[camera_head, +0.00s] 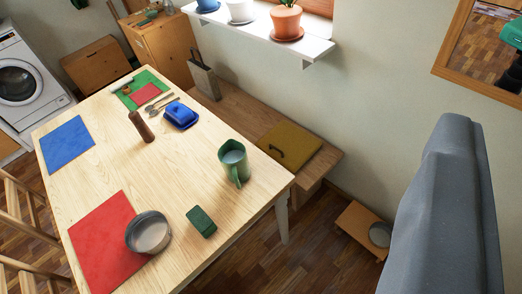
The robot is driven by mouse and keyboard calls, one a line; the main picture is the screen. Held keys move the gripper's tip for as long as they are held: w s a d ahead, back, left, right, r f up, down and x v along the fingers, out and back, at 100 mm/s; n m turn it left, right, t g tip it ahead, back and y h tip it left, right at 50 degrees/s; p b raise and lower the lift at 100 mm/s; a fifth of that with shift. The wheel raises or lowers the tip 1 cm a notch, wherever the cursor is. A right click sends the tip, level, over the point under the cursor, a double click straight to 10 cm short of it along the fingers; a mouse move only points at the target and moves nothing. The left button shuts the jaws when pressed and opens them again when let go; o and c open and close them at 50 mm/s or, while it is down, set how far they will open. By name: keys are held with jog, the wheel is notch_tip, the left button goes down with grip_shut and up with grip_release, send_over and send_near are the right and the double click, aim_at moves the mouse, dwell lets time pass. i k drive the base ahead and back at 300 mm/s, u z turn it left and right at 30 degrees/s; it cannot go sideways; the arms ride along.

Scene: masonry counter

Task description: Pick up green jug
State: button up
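The green jug (234,163) stands upright on the wooden table (185,185), near its right edge. Its mouth is open, with something pale grey inside. Its handle is on the side facing me, low in the picture. Nothing touches it. The grey part at the right of the picture is mine. No gripper fingers show, so I cannot see whether my gripper is open or shut.
Near the jug are a dark green block (201,221), a metal bowl (148,233), a blue butter dish (180,115) and a brown mill (141,127). A bench (245,112) with a yellow cushion (289,144) runs along the wall behind. The windowsill (262,32) holds pots.

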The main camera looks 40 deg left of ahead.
aim_at(233, 155)
jog(key=u, duration=0.2)
jog(key=i, duration=0.85)
jog(key=u, duration=0.6)
